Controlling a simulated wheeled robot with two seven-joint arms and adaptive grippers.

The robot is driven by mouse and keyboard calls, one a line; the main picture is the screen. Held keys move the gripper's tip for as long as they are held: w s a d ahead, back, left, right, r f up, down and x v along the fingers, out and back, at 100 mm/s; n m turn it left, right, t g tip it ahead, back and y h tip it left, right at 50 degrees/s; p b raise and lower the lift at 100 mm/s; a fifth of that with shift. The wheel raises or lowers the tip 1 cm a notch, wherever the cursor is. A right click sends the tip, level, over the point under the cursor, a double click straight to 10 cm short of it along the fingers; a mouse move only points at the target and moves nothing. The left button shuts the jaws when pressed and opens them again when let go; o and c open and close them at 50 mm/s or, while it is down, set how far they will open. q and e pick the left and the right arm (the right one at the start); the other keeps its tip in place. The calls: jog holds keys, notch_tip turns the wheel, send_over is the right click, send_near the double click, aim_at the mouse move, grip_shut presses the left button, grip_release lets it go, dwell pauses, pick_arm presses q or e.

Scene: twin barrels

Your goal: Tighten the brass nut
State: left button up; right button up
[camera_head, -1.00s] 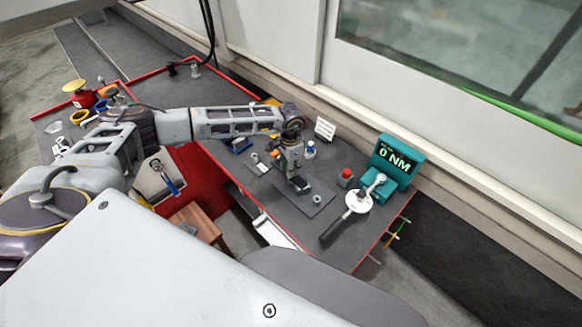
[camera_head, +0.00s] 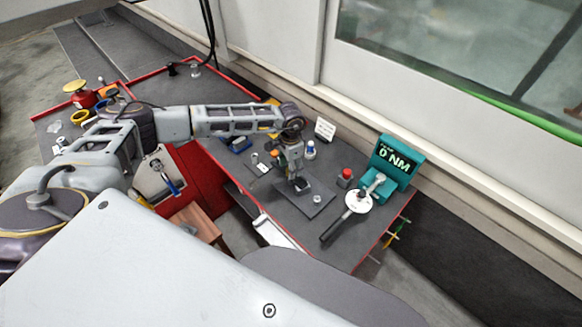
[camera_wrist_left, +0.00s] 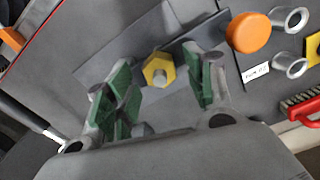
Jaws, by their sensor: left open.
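The brass nut (camera_wrist_left: 158,70) is a yellow hexagon on a grey bolt end, seen in the left wrist view on a dark block. My left gripper (camera_wrist_left: 162,90) is open, with its green-padded fingers on either side of the nut and apart from it. In the head view my left gripper (camera_head: 298,184) points down over the dark plate (camera_head: 318,206) on the bench, and it hides the nut there. My right gripper is not in either view.
A teal torque tester (camera_head: 398,160) reading 0 NM stands at the right, with a black-handled wrench (camera_head: 334,228) in front. A red button (camera_head: 346,174) is near it. An orange cap (camera_wrist_left: 248,32) and metal rings (camera_wrist_left: 290,66) lie beside the plate.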

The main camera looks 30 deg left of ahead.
pick_arm(q)
jog(key=shift+r+p, duration=1.4)
jog(key=shift+r, duration=1.95)
